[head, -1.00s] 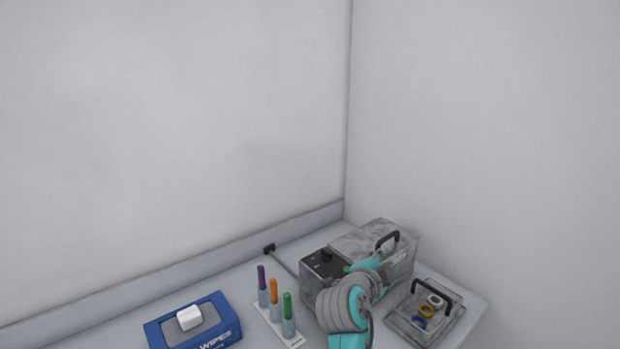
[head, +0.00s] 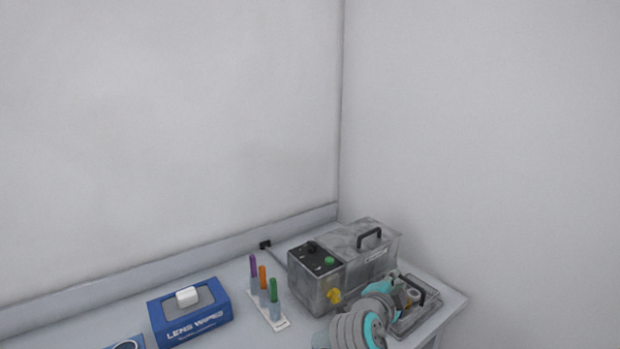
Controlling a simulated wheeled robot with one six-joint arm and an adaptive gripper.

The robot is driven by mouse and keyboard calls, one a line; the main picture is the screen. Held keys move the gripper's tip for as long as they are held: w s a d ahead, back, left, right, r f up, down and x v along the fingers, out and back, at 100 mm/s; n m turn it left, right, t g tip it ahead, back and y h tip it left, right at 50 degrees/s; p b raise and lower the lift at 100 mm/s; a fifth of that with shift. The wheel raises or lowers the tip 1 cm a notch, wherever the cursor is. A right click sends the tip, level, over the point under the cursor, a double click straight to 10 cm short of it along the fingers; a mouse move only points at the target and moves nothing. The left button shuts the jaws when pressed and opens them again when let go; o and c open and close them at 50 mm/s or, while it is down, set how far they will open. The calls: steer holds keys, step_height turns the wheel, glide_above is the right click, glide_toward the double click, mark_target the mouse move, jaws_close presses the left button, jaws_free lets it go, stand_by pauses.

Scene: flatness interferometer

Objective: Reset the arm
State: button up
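My arm, with grey ribbed joints and teal parts, shows at the bottom right of the head view, in front of the grey instrument box (head: 372,252). My gripper cannot be made out, so its fingers and anything in them are not shown. The box has a black handle on top, a dark control panel (head: 316,257) with a green button (head: 329,261), and a yellow knob (head: 334,296) low on its front. My arm partly covers a clear tray (head: 425,315) with a black handle, right of the box.
A blue lens wipes box (head: 190,312) with a white wipe stands at left. A white rack (head: 278,324) holds purple, orange and green-capped tubes. Part of a blue item (head: 125,345) shows at the bottom edge. Walls close off the back and right of the table.

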steer(key=s+f+n+t+y, duration=0.1)
steer(key=s+f+n+y, duration=0.15)
steer(key=s+f, duration=0.4)
steer(key=s+f+n+y, duration=0.1)
steer(key=s+f+n, duration=0.25)
steer(key=f, duration=0.55)
steer(key=s+f+n+y, duration=0.3)
steer(key=s+f+n, duration=0.45)
steer(key=s, duration=0.75)
steer(key=s+r+n+y, duration=0.1)
steer(key=s+r+n, duration=0.1)
steer(key=s, duration=1.4)
steer(key=s+a+r+n+y, duration=0.1)
steer(key=s+r, duration=0.3)
steer(key=s, duration=1.2)
steer(key=shift+r+n+t, duration=0.25)
steer(key=shift+n+t, duration=0.15)
steer(key=shift+n, duration=0.35)
